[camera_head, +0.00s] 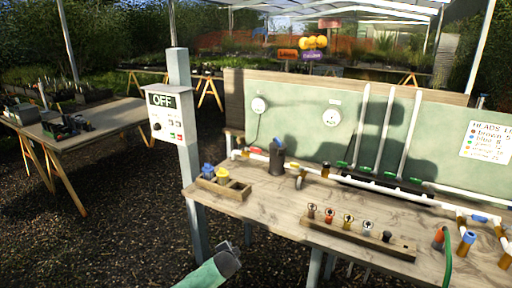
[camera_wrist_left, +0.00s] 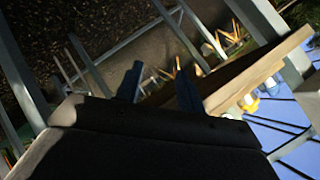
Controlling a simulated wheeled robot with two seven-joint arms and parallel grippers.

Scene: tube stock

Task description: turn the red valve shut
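A small red piece (camera_head: 256,150), which looks like the red valve's handle, sits on the white pipe (camera_head: 320,176) at the back left of the wooden bench (camera_head: 290,205). It is too small to tell how the handle is turned. My left gripper (camera_head: 230,252) is below and in front of the bench's front edge, well apart from the red piece. In the left wrist view its two dark fingers (camera_wrist_left: 160,88) stand apart with nothing between them. My right gripper is not in view.
A post with an OFF box (camera_head: 162,99) stands left of the bench. A dark cylinder (camera_head: 277,158) stands beside the red piece. A wooden tray (camera_head: 222,187), a rack of small heads (camera_head: 355,238) and a green hose (camera_head: 448,262) are on the bench. Gravel floor lies open at left.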

